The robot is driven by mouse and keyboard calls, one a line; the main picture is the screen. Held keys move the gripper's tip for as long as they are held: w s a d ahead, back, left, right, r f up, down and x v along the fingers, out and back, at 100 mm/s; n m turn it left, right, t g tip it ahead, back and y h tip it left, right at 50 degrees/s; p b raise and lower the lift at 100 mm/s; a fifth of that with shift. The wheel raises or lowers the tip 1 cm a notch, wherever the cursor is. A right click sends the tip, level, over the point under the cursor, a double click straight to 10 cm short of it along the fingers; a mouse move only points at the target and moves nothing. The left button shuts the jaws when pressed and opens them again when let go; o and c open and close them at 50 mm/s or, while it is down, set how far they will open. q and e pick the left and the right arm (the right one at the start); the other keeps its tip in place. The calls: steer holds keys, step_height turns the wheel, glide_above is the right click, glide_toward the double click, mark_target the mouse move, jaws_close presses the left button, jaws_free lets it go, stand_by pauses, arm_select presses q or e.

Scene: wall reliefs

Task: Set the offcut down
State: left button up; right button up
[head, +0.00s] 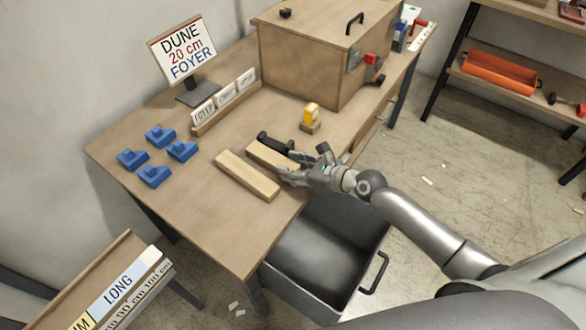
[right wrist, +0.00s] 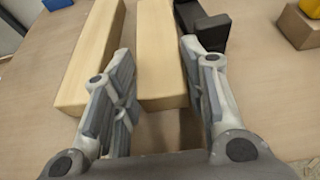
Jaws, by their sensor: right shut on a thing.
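A pale wooden piece (head: 270,154), which I take as the offcut, is at the front edge of the workbench (head: 170,205). It also shows in the right wrist view (right wrist: 160,50), its near end between my fingers. My right gripper (head: 293,172) is shut on this piece; the fingers (right wrist: 160,95) lie along its two sides. I cannot tell whether it rests on the bench top or is just above it. A longer pale wooden bar (head: 247,176) lies beside it, to the left. My left gripper is not in view.
A black tool (head: 276,143) lies close behind the held piece.

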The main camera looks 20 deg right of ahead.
steer(key=o, duration=1)
steer(key=shift+o, duration=0.2)
